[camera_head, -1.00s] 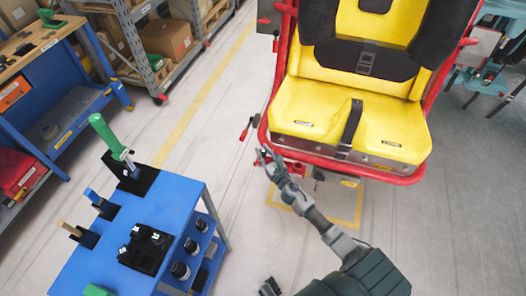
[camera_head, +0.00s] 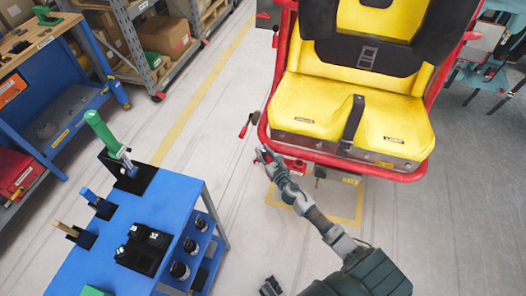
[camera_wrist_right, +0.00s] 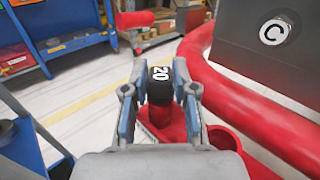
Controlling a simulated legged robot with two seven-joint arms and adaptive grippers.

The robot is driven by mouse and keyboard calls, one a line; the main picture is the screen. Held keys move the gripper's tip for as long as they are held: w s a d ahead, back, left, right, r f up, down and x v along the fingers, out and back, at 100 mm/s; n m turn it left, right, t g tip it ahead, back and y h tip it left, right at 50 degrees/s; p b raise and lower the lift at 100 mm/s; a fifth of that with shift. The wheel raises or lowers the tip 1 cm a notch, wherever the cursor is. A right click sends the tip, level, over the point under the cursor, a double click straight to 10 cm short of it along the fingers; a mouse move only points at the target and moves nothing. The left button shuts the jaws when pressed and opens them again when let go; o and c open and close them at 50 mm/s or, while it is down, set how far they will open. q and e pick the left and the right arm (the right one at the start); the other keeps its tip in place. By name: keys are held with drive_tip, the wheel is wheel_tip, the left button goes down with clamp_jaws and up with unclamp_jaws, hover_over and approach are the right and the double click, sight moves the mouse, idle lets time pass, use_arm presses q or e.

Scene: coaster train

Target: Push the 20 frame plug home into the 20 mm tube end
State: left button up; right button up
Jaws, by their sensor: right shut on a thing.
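The 20 frame plug (camera_wrist_right: 160,84) is a black round piece with a white "20" on top, seen in the right wrist view. My right gripper (camera_wrist_right: 159,90) is shut on it, one finger on each side. A short red tube (camera_wrist_right: 171,122) shows right below the plug and lines up with it there. I cannot tell how deep the plug sits in the tube. In the head view my right gripper (camera_head: 265,155) is at the front left lower corner of the red seat frame (camera_head: 345,168), and the plug is too small to make out.
The yellow seat (camera_head: 350,120) fills the upper right. A thick red frame tube (camera_wrist_right: 245,105) runs close to the right of my gripper. A blue cart (camera_head: 130,225) with tools and black holders stands at left. Clear floor lies between cart and seat.

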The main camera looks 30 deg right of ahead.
drive_tip(key=shift+f, duration=0.3)
drive_tip(key=o, duration=1)
drive_tip(key=o, duration=0.8)
drive_tip(key=shift+o, duration=0.2)
drive_tip(key=shift+s, duration=1.15)
drive_tip(key=shift+s+a, duration=0.2)
drive_tip(key=shift+s, duration=2.15)
